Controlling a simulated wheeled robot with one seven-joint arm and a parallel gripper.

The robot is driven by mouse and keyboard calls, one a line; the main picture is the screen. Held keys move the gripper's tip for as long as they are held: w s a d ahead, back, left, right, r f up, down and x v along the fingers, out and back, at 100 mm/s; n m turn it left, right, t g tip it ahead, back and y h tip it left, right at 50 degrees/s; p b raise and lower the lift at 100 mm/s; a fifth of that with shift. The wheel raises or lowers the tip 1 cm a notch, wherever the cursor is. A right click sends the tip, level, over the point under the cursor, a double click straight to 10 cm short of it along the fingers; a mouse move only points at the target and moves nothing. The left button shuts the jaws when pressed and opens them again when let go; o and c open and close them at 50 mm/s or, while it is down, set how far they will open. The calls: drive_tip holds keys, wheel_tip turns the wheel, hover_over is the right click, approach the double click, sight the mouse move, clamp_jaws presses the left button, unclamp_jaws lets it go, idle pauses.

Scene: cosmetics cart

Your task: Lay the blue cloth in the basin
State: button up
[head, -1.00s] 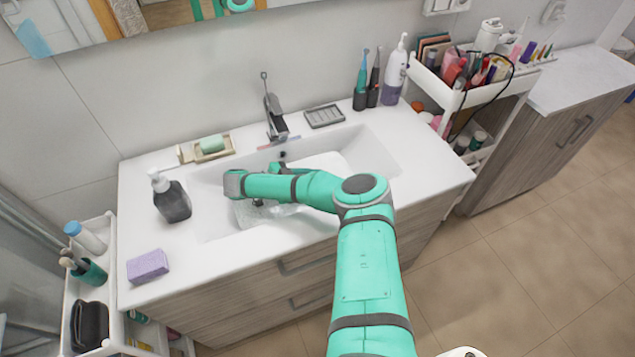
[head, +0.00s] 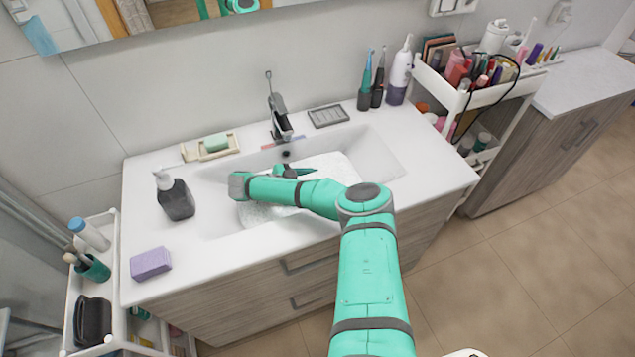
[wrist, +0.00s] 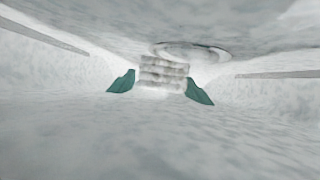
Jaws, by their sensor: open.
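A pale, whitish speckled cloth (head: 335,168) lies in the white basin (head: 385,160); no blue shows on it. It spreads on both sides of my arm, which crosses over the basin and hides part of it. In the wrist view, pale mottled material (wrist: 160,135) fills most of the picture, above and below. My gripper's two teal fingertips (wrist: 160,87) are apart there, close to the material. A folded-looking, banded whitish patch shows between them; I cannot tell whether they touch it.
A faucet (head: 279,112) stands behind the basin. A soap dish (head: 210,148), a dark pump bottle (head: 175,198) and a purple sponge (head: 151,263) are on the left of the counter. Toothbrushes and a white bottle (head: 400,72) stand at the back right. Loaded carts flank the counter.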

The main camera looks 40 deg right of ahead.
drive_tip(key=shift+v, duration=3.7)
drive_tip(key=shift+a+r, duration=0.1)
